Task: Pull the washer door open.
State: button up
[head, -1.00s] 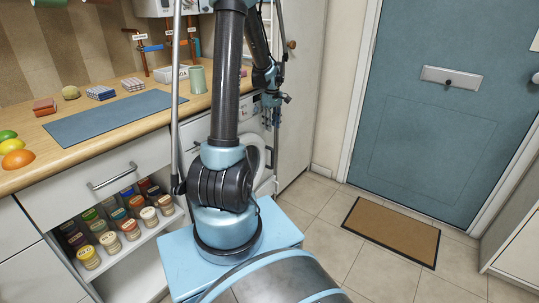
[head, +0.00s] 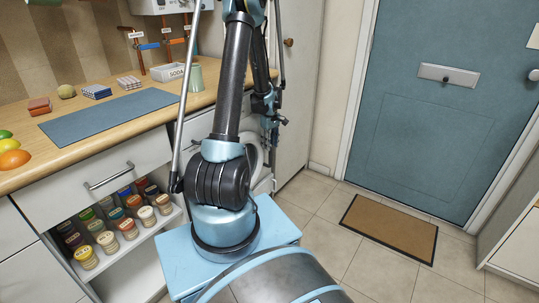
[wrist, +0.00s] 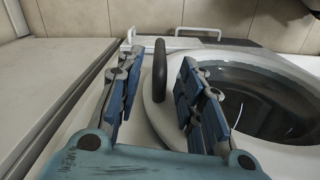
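The washer door (head: 254,160) is a round white ring, mostly hidden behind my arm in the head view. In the wrist view the white door ring (wrist: 158,112) surrounds dark glass (wrist: 262,100) at the right. A dark upright handle (wrist: 159,72) stands on the ring's left side. My gripper (wrist: 160,60) has its two blue-padded fingers apart, one on each side of the handle. Gaps show between the handle and both fingers. In the head view my gripper (head: 272,132) is small, in front of the washer. I cannot tell from these views whether the door is ajar.
A wooden worktop (head: 80,148) with a blue mat (head: 108,116) runs along the left. An open shelf of jars (head: 120,220) is below it. A tall cabinet (head: 300,80) stands right of the washer. Tiled floor with a doormat (head: 392,228) is clear at the right.

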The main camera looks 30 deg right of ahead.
send_over(270, 164)
jog(key=shift+w+d+f, duration=0.1)
jog(key=shift+w+f, duration=0.1)
jog(key=shift+f, duration=1.3)
jog(key=shift+w+d+f, duration=0.1)
jog(key=shift+w+f, duration=0.1)
jog(key=shift+f, duration=1.3)
grip_shut()
